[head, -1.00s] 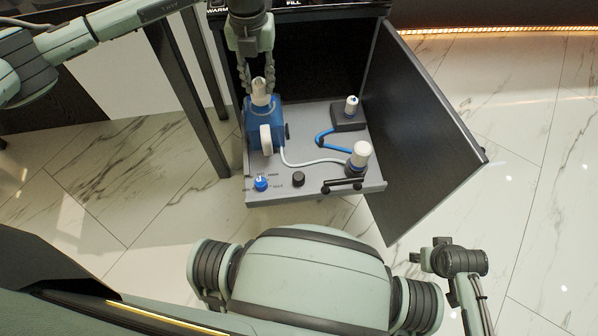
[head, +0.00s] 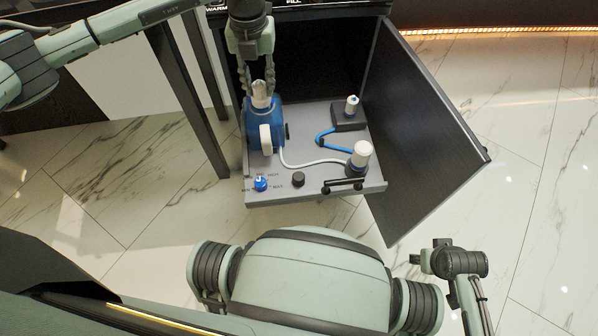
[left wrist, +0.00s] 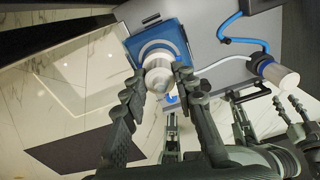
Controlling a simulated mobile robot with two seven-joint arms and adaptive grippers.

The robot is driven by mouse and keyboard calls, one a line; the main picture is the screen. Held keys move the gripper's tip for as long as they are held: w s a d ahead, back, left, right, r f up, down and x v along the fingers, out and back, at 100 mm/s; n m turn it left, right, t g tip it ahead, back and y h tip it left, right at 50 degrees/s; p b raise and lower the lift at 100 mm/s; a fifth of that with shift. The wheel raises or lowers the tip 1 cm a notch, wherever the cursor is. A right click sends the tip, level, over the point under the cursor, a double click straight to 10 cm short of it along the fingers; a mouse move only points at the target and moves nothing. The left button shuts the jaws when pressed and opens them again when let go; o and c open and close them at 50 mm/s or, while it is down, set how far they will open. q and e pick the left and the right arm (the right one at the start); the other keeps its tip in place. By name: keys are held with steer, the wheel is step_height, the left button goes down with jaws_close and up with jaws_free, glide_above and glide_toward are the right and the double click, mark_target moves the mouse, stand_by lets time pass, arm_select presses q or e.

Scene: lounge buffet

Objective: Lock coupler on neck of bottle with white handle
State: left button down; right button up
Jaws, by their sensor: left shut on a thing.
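The blue bottle (head: 254,134) with a white handle (head: 266,139) stands at the left of the grey pull-out tray (head: 312,118). A white piece, seemingly the coupler (head: 260,95), sits on its neck. My left gripper (head: 259,86) reaches down from above and is shut on this white piece. In the left wrist view, the fingers (left wrist: 160,88) flank the white coupler (left wrist: 156,70), with the blue bottle (left wrist: 176,34) behind it. How the coupler is seated on the neck is hidden. Part of my right arm shows at lower right; its gripper is unclear.
A white-topped cylinder (head: 361,155) stands at the tray's front right, joined by a white hose (head: 315,162). A small white-capped fitting (head: 351,106) on a black block has a blue hose (head: 326,134). A blue knob (head: 261,184) and black knob (head: 298,179) are in front. An open dark door (head: 420,140) bounds the right.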

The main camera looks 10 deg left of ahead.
mark_target(259, 85)
arm_select(q)
steer(key=shift+f, duration=0.2)
steer(key=c, duration=1.1)
jaws_free()
step_height(259, 85, up, 12)
steer(key=shift+r, duration=0.1)
steer(key=shift+s, duration=0.1)
